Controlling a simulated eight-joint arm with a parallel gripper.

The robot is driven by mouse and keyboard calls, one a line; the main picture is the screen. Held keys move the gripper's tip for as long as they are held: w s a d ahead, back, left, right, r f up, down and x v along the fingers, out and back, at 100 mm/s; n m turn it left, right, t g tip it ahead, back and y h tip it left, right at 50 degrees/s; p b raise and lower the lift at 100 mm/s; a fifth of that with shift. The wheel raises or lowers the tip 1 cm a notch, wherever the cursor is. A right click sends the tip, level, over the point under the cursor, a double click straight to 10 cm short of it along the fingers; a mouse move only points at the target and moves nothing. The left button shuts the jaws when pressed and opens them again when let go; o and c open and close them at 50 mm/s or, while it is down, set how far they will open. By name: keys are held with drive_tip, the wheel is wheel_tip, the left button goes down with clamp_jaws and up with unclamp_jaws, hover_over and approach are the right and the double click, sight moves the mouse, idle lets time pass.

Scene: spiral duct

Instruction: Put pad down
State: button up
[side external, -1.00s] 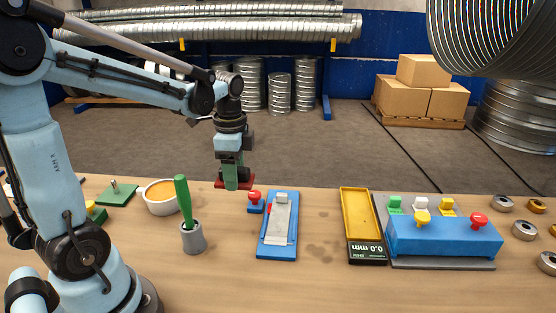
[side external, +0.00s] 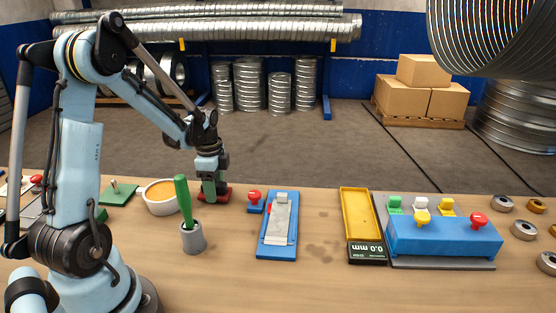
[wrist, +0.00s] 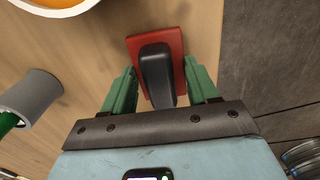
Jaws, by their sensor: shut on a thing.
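The pad is a red plate with a black grip on top, and it shows in the wrist view (wrist: 174,42) between my green fingers. In the side external view the red pad (side external: 223,195) is low over the far side of the table, right of the orange-filled bowl. It looks at or just above the table top; I cannot tell whether it touches. My gripper (side external: 212,190) points down and is shut on the pad. In the wrist view my gripper (wrist: 161,88) has one finger on each side of the pad. The exact contact is partly hidden.
The white bowl (side external: 149,201) and a grey cup (side external: 193,239) with a green-handled tool stand close by. A blue fixture (side external: 264,251) with a red knob is to the right. The table's far edge is close behind the pad.

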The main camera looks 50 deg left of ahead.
drive_tip(key=shift+f, duration=0.25)
drive_tip(key=shift+f, duration=0.1)
drive_tip(key=o, duration=1.1)
wheel_tip(320, 180, up, 12)
drive_tip(key=s+d+n+t, duration=0.1)
drive_tip(key=d+n+t, duration=0.2)
drive_tip(key=d, duration=0.7)
drive_tip(key=s+d+r+n+t, duration=0.1)
drive_tip(key=d+n+t, duration=0.3)
drive_tip(key=d, duration=0.7)
drive_tip(key=shift+s+d+r+n, duration=0.15)
drive_tip(key=shift+s+r+n, duration=0.2)
drive_tip(key=shift+n, duration=0.65)
